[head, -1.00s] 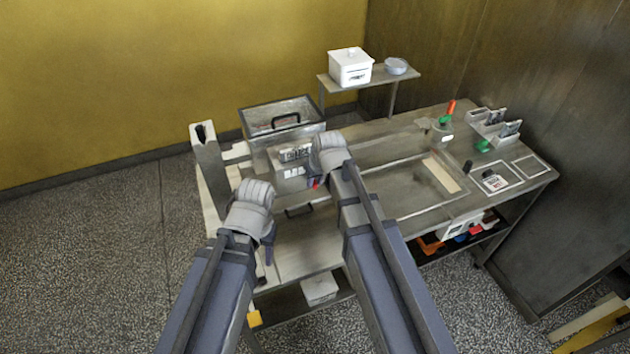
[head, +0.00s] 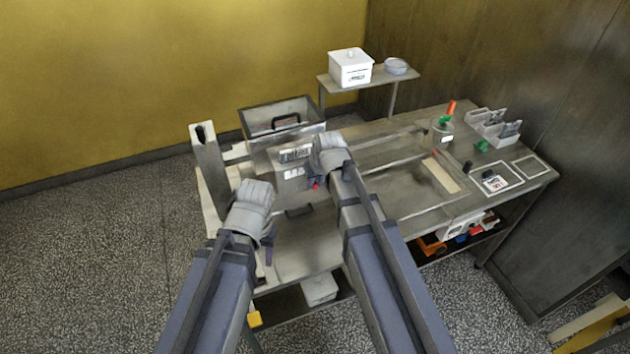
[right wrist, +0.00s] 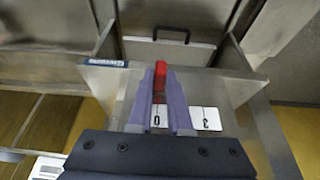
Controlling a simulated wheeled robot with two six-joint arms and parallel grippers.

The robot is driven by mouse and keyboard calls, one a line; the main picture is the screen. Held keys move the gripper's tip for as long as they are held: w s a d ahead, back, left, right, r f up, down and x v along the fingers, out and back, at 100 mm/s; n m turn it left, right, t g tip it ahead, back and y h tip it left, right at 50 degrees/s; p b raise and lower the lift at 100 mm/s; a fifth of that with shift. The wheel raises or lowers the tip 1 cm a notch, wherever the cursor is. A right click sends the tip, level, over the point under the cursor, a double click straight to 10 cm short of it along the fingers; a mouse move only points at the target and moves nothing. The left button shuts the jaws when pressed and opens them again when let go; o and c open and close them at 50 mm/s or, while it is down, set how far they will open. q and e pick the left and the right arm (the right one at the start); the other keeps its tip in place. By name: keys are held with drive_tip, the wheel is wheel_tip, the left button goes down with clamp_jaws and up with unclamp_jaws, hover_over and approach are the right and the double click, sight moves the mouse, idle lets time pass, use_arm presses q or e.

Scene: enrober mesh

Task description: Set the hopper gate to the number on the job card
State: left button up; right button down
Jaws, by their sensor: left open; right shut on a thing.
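The hopper (head: 262,133) is a grey open-topped metal box with a black handle, at the back left of the bench. It also shows in the right wrist view. On its front are a dark-lettered label (head: 294,155) and white number plates (head: 293,173); in the wrist view one plate (right wrist: 205,119) seems to read 3 and another, partly covered, seems to read 0. My right gripper (right wrist: 163,100) is shut on a red handle (right wrist: 160,72) at the hopper front. My left gripper (head: 269,238) is open and empty, left of it above the bench. I cannot make out a job card number.
A white lidded box (head: 350,68) and a bowl (head: 396,66) stand on a raised shelf behind. A lower shelf holds coloured items.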

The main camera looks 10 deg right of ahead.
idle(0.4)
drive_tip(key=shift+s+a, duration=0.25)
drive_tip(key=shift+a, duration=0.75)
drive_tip(key=c, duration=0.8)
unclamp_jaws()
drive_tip(key=shift+c, duration=0.2)
drive_tip(key=shift+r, duration=0.15)
drive_tip(key=p+v, duration=0.7)
drive_tip(key=shift+r, duration=0.2)
drive_tip(key=shift+s, duration=0.15)
